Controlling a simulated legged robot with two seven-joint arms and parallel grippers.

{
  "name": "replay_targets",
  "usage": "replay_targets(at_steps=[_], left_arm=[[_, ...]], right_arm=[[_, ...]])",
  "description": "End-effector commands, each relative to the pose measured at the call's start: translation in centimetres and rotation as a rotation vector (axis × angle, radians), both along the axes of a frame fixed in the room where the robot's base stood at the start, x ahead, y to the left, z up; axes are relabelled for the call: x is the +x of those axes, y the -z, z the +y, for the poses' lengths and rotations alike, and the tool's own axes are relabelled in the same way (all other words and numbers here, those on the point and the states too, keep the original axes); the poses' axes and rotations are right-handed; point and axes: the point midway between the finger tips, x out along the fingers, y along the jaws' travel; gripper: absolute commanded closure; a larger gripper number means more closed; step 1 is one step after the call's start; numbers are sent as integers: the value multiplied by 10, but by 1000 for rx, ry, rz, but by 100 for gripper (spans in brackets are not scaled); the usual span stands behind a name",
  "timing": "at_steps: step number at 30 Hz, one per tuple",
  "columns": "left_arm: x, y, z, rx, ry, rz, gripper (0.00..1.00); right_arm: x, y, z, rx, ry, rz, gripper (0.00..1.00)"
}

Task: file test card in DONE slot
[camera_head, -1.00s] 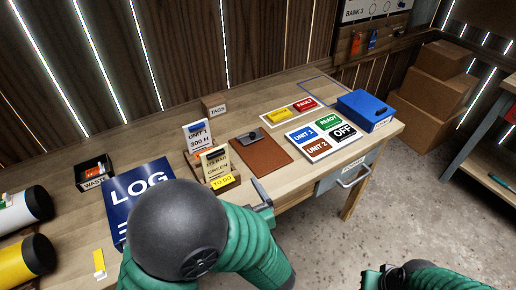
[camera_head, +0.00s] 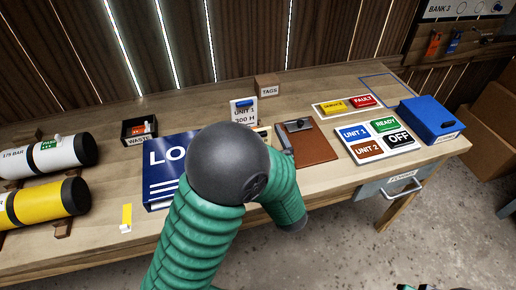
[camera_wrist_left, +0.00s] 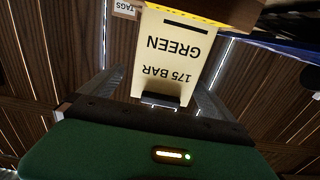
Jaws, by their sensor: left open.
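The cream test card, reading 175 BAR GREEN, fills the middle of the left wrist view (camera_wrist_left: 172,60), upside down there. In the head view only a sliver of it (camera_head: 263,132) shows past my arm. My left gripper (camera_head: 284,142) is open, with one finger on each side of the card in the wrist view (camera_wrist_left: 153,98); I cannot tell whether they touch it. The card's wooden holder is mostly hidden by my arm. A second card, UNIT 1 300 H (camera_head: 243,112), stands upright behind. I see no DONE label. Only scraps of my right arm show at the bottom edge.
The blue LOG binder (camera_head: 170,165) lies left of my arm, near the WASTE bin (camera_head: 139,130). A brown clipboard (camera_head: 309,145), sign plates (camera_head: 374,142) and a blue box (camera_head: 431,119) are to the right. A TAGS block (camera_head: 266,86) stands behind.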

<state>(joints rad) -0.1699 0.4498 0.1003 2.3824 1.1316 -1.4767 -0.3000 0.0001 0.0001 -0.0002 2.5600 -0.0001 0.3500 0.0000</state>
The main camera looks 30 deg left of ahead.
Motion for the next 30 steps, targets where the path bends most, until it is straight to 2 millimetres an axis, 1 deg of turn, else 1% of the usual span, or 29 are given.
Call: replay_targets(at_steps=[1, 5, 12, 27, 30], left_arm=[[4, 1, 10, -1, -5, -2, 0], [17, 0, 24, -1, -3, 0, 0], [19, -1, 26, -1, 0, -1, 0], [19, 0, 25, -1, 0, 1, 65], [19, 0, 25, -1, 0, 1, 76]], right_arm=[[0, 2, 0, 0, 0, 0, 100], [0, 3, 0, 0, 0, 0, 100], [0, 3, 0, 0, 0, 0, 100], [0, 3, 0, 0, 0, 0, 100], [0, 3, 0, 0, 0, 0, 100]])
